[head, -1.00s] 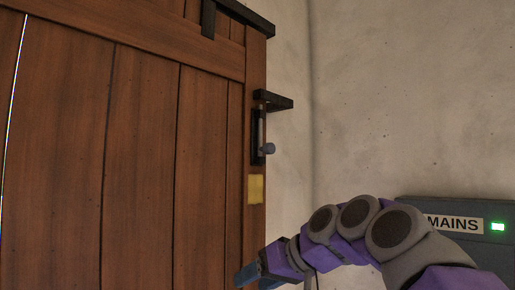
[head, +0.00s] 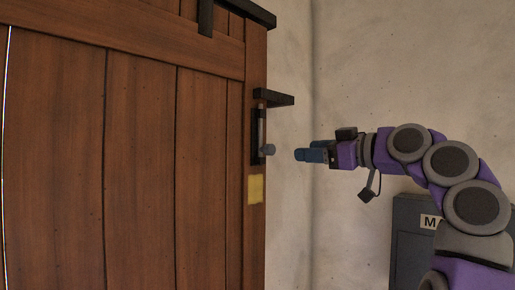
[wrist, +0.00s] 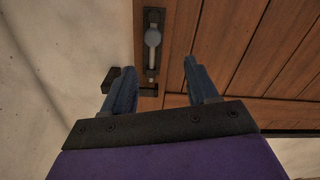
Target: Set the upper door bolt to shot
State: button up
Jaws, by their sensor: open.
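The upper door bolt (head: 260,132) is a grey upright rod on a dark plate near the right edge of the brown plank door. Its round grey-blue knob (head: 270,150) sits near the plate's lower end. A black bracket (head: 274,98) juts out just above the plate. My gripper (head: 301,155) is right of the knob at about its height, apart from it, pointing left. In the wrist view the blue fingers (wrist: 158,76) are spread and empty, with the knob (wrist: 152,37) beyond and between them. I cannot tell whether the rod's end is inside the bracket.
A yellow patch (head: 255,189) is on the door below the bolt. A black rail (head: 247,12) lies along the door's top. A grey mains box (head: 410,215) is on the wall at right, partly behind my arm. Bare wall lies right of the door.

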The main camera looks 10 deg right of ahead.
jog(key=p, duration=0.4)
send_near(261, 150)
jog(key=x, duration=0.7)
jog(key=shift+a+r, duration=0.1)
jog(key=shift+r, duration=0.1)
jog(key=w+p, duration=0.1)
jog(key=w, duration=0.1)
jog(key=shift+w+f+p, duration=0.15)
jog(key=shift+w+p, duration=0.15)
jog(key=shift+p, duration=0.1)
jog(key=shift+w+d, duration=0.2)
jog(key=shift+d, duration=0.25)
jog(key=shift+a, duration=0.9)
jog(key=shift+c, duration=1)
jog(key=shift+a, duration=0.1)
jog(key=shift+c, duration=1.4)
jog(key=shift+d, duration=0.4)
jog(key=c, duration=0.5)
jog(key=shift+a, duration=0.15)
grip_shut()
